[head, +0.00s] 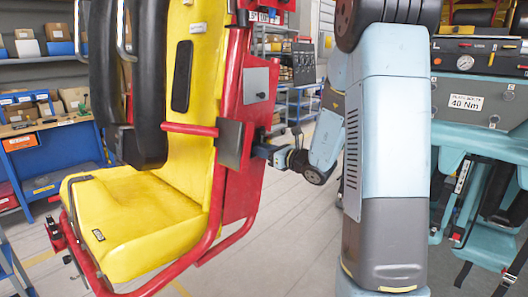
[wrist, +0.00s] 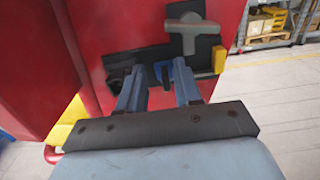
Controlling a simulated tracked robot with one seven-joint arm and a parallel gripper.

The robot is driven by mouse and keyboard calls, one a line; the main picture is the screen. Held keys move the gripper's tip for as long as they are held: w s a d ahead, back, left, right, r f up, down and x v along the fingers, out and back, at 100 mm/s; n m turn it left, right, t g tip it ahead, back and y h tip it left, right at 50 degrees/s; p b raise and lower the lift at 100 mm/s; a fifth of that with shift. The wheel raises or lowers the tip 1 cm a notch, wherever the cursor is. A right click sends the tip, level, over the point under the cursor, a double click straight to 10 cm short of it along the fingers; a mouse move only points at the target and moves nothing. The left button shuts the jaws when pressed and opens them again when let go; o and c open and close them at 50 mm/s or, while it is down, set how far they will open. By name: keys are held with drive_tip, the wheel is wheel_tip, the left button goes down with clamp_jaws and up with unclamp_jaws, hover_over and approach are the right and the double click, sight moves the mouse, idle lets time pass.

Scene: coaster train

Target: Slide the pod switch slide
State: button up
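A yellow and red ride seat (head: 150,210) stands at the left in the head view, and my gripper (head: 266,150) reaches its red side panel from the right. In the wrist view, a dark switch plate (wrist: 205,60) is on the red panel (wrist: 95,25). A grey T-shaped handle (wrist: 190,30) and a yellow block (wrist: 218,60) are on or beside the plate. My gripper (wrist: 159,72) has its two fingers apart, close to the plate. A small dark blue piece (wrist: 163,73) shows between the fingertips; I cannot tell whether it is the slide or whether they touch it.
Blue shelving (head: 40,120) stands at the left, and a grey gauge panel (head: 478,85) at the right. The floor (head: 280,225) between is clear.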

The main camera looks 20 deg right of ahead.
drive_tip(key=shift+s, duration=0.1)
drive_tip(key=v, duration=1.3)
drive_tip(key=shift+s+d, duration=0.2)
drive_tip(key=shift+f, duration=0.1)
drive_tip(key=s+a+r+n+g+y, duration=0.1)
drive_tip(key=s+a+r+n+g, duration=0.1)
drive_tip(key=s+a+n+g, duration=1.2)
drive_tip(key=s+d+r+n+t+h, duration=0.2)
drive_tip(key=s+n+h, duration=0.2)
drive_tip(key=n, duration=0.4)
drive_tip(key=s+d+r+n+t+h, duration=0.1)
drive_tip(key=s+r+n+t+h, duration=0.1)
drive_tip(key=s+n+h, duration=0.3)
drive_tip(key=shift+s+d+r+n+h, duration=0.15)
drive_tip(key=shift+d+r+n+h, duration=0.35)
drive_tip(key=shift+n, duration=0.9)
